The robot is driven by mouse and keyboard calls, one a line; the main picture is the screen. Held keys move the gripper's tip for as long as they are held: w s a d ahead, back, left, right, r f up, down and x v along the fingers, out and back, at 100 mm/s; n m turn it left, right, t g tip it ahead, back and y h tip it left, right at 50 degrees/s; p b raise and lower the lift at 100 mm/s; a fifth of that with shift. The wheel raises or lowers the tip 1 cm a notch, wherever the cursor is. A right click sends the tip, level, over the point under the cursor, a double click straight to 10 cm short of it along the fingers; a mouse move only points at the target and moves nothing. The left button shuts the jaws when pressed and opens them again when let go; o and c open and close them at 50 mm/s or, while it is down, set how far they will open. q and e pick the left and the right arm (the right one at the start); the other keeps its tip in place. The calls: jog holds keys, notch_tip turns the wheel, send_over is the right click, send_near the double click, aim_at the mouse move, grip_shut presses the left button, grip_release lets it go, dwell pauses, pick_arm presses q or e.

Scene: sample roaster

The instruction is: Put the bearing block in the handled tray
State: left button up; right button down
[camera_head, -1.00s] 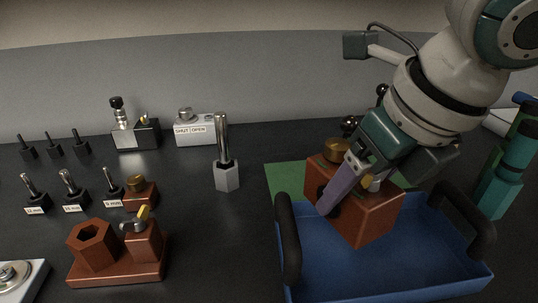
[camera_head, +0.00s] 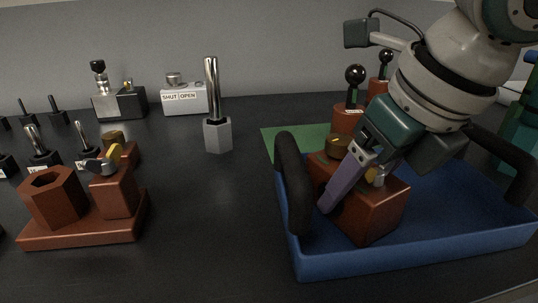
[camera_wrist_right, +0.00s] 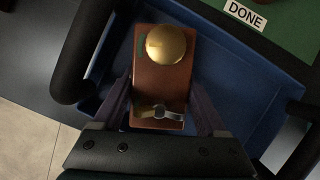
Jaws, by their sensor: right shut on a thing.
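The bearing block (camera_head: 372,216) is a reddish-brown box with a brass knob and a small metal latch on top. My right gripper (camera_head: 345,190) is shut on it, one finger along its near left side. In the right wrist view the block (camera_wrist_right: 150,88) sits between the two fingers (camera_wrist_right: 160,105), over the tray floor. The handled tray (camera_head: 420,258) is blue with black handles at its left and right ends. The block is inside its walls at the left; whether it touches the floor I cannot tell. My left gripper is not in view.
A green mat (camera_head: 290,141) lies behind the tray; a DONE label (camera_wrist_right: 244,14) shows on green in the wrist view. Brown pieces with black ball knobs (camera_head: 355,75) stand behind. A brown fixture (camera_head: 85,232) and a steel-rod post (camera_head: 217,134) stand left. Dark table between is clear.

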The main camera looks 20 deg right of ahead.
jog(key=shift+c, duration=1.9)
grip_release()
jog(key=shift+f, duration=0.1)
jog(key=o, duration=0.4)
jog(key=p+v, duration=0.2)
jog(key=v, duration=0.3)
jog(key=p+v, duration=0.2)
jog(key=v, duration=0.4)
jog(key=shift+w, duration=0.2)
jog(key=shift+s+r, duration=0.3)
jog(key=shift+r, duration=0.35)
